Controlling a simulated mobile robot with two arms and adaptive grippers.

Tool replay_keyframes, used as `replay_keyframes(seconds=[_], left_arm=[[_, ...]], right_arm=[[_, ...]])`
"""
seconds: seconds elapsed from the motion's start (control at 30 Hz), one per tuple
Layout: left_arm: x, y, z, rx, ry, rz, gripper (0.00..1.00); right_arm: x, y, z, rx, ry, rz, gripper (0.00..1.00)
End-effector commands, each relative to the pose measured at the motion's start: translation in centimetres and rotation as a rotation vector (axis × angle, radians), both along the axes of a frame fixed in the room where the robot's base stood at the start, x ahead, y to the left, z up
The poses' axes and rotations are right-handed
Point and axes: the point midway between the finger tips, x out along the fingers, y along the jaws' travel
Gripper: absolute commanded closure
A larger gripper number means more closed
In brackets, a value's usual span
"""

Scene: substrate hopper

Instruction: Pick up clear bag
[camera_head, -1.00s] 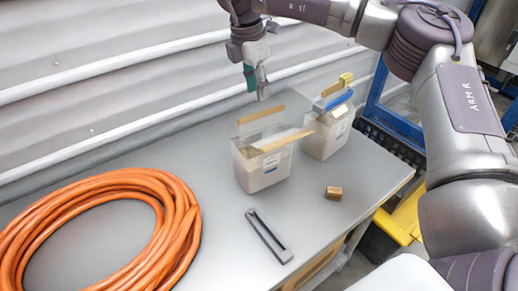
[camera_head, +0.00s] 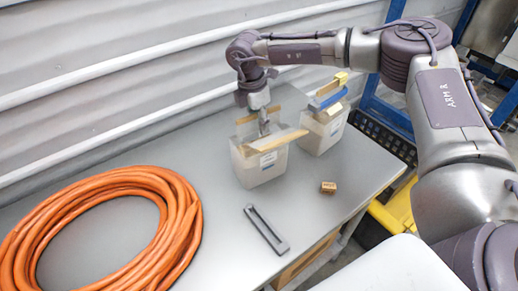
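A clear bag (camera_head: 262,167) with pale contents, a small label and brown strips along its top stands upright on the grey table. Its mouth looks open. A second, similar bag (camera_head: 322,135) stands behind it to the right, with a blue clip and a yellow piece on top. My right gripper (camera_head: 264,131) points down at the mouth of the nearer bag. Its fingertips are small and partly hidden there, so I cannot tell whether they touch or grip it. My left gripper is not in view.
A coil of orange hose (camera_head: 178,232) covers the left of the table (camera_head: 215,270). A grey clip-like bar (camera_head: 266,229) and a small brown block (camera_head: 328,187) lie in front of the bags. A corrugated wall (camera_head: 120,60) rises behind.

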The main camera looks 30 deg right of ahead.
Motion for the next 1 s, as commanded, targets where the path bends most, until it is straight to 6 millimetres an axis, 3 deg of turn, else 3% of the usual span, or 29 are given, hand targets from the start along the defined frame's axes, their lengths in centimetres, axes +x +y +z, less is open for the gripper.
replay_keyframes(seconds=[0.07,0.3,0.83,1.0], left_arm=[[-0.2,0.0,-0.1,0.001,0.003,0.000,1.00],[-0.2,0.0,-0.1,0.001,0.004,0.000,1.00],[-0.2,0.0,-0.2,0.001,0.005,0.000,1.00],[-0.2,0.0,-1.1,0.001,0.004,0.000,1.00]], right_arm=[[0.0,0.0,0.0,0.000,0.000,0.000,0.62],[0.0,0.0,0.0,0.000,0.000,0.000,1.00],[0.1,0.0,0.4,0.001,-0.004,0.000,1.00],[0.2,0.1,2.0,0.002,-0.008,0.000,1.00]])
